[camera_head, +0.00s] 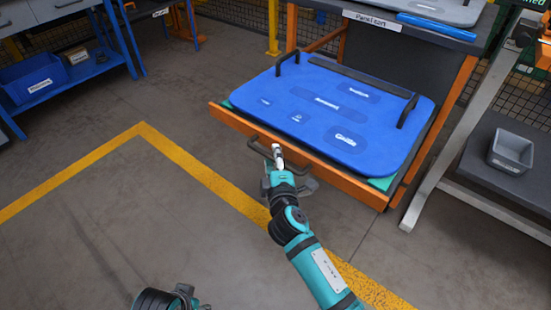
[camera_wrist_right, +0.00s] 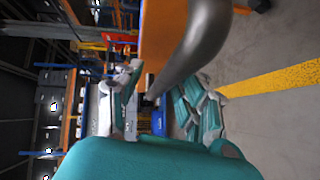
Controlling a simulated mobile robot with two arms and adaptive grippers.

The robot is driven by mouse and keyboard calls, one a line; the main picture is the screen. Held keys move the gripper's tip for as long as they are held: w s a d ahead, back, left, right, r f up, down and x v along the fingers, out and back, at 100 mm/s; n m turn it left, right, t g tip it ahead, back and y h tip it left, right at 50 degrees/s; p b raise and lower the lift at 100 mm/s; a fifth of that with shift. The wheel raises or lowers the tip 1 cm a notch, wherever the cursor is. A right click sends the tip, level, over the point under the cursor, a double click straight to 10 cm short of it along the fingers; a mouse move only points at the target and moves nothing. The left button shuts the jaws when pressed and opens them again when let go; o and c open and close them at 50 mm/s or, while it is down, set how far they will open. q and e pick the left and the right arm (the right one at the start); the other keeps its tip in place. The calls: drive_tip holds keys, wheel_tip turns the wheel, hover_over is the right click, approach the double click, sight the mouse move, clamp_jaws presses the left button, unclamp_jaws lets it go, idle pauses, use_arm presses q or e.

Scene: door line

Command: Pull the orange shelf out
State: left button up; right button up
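The orange shelf (camera_head: 300,154) is a low drawer-like tray with an orange front edge, sticking out of the rack at the centre right of the head view. A dark bar handle (camera_head: 256,147) stands out from its front. My right gripper (camera_head: 277,160) is at this handle. In the right wrist view the curved handle (camera_wrist_right: 190,50) passes close to the camera, and the orange front (camera_wrist_right: 160,30) lies behind it. The fingers of my right gripper (camera_wrist_right: 160,108) are spread apart there, with the handle near the gap; contact is unclear.
A blue panel (camera_head: 330,110) with two dark handles lies on the shelf. A metal-legged table (camera_head: 430,180) with a grey bin (camera_head: 511,151) stands at right. A blue workbench (camera_head: 65,80) is at far left. The floor in front, with a yellow line (camera_head: 200,172), is clear.

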drive_tip(key=shift+s, duration=0.1)
drive_tip(key=v, duration=1.1)
drive_tip(key=shift+s, duration=0.4)
drive_tip(key=shift+d, duration=0.1)
